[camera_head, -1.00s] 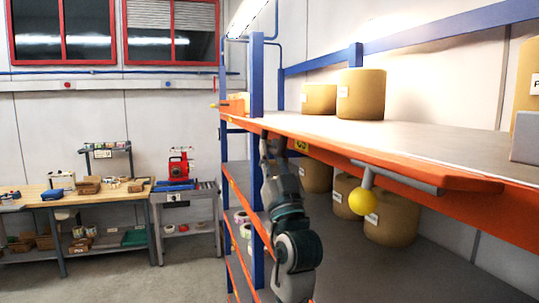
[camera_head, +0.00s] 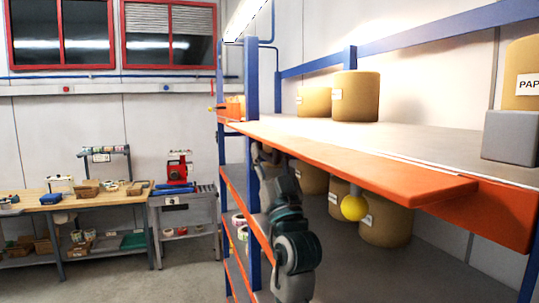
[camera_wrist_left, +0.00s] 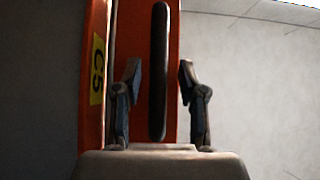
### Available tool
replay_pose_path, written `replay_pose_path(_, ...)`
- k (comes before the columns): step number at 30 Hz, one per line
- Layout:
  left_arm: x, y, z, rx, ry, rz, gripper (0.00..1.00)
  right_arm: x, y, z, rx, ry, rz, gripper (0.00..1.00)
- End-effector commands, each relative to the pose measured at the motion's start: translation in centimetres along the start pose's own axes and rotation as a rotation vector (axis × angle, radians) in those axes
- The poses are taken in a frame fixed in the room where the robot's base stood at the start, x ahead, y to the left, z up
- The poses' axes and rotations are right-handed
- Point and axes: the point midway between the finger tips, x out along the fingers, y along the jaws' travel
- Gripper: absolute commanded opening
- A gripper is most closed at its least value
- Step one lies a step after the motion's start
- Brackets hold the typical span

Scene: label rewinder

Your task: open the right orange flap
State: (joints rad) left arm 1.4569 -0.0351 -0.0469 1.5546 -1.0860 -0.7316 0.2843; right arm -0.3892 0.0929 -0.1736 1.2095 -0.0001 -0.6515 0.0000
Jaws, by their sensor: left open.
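The right orange flap (camera_head: 400,180) juts out from the front edge of the shelf, swung up and close to level. A yellow ball (camera_head: 354,207) hangs under it on a short stem. My left gripper (camera_head: 264,152) is under the flap's left part, its fingers partly hidden by the flap. In the left wrist view my left gripper (camera_wrist_left: 160,72) is open, with a dark bar handle (camera_wrist_left: 159,110) between its fingers, which look apart from it. The orange panel (camera_wrist_left: 94,30) behind carries a yellow label. My right gripper is not in view.
Cardboard-coloured rolls (camera_head: 357,95) and a grey box (camera_head: 510,136) stand on the shelf behind the flap. More rolls (camera_head: 387,225) sit on the level below. A blue upright post (camera_head: 251,80) stands close to my left arm. Floor to the left is clear.

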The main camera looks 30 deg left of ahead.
Motion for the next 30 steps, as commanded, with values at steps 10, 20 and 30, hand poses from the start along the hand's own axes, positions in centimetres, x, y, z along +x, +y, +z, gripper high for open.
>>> replay_pose_path(10, -6.2, 0.3, -0.1, -0.003, 0.001, 0.004, 0.41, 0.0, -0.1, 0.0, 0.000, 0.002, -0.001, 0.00)
replay_pose_path(20, -11.7, 0.4, -0.3, -0.001, 0.003, 0.003, 0.41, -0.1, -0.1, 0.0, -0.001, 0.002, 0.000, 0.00)
replay_pose_path(30, -12.2, 0.3, -0.2, 0.000, 0.003, 0.002, 0.41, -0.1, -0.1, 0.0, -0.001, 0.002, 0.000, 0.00)
